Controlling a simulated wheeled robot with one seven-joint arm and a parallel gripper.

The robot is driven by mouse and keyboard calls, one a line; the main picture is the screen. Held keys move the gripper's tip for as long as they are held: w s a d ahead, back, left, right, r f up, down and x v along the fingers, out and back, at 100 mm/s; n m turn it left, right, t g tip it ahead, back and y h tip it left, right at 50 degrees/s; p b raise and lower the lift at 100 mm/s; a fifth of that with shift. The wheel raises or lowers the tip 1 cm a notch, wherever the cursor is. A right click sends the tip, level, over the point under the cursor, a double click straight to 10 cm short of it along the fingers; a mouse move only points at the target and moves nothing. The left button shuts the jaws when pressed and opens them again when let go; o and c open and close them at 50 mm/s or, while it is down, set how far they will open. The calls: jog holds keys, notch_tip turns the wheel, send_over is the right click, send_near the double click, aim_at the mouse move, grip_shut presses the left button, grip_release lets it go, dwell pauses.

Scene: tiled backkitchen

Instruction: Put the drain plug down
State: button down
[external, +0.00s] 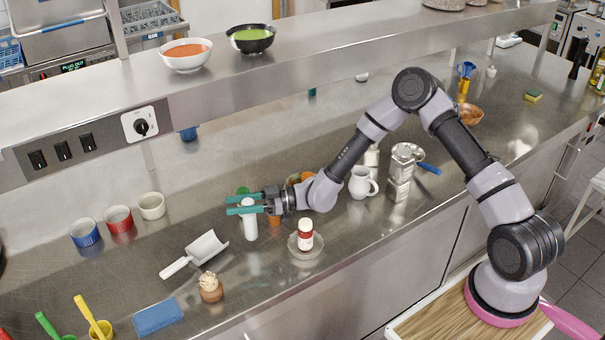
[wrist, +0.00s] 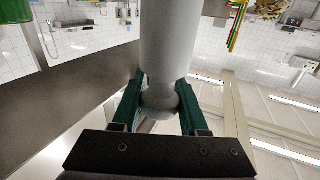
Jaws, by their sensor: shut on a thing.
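The drain plug (external: 251,225) looks like a pale, upright tube with a rounded top over the steel counter. My gripper (external: 230,205) is level, its two green fingers shut around the tube near its top. In the wrist view the drain plug (wrist: 168,45) is a large grey-white cylinder between the green fingers, narrowing to a rounded knob by the palm. Whether its lower end touches the counter or hangs just above it, I cannot tell.
A glass dish with a red-labelled bottle (external: 305,235) stands close at right. A white jug (external: 361,184) stands farther right. The steel shelf (external: 330,62) overhangs behind.

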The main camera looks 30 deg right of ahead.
jog(key=shift+f, duration=1.25)
jog(key=shift+f, duration=0.15)
jog(key=shift+c, duration=2.2)
grip_release()
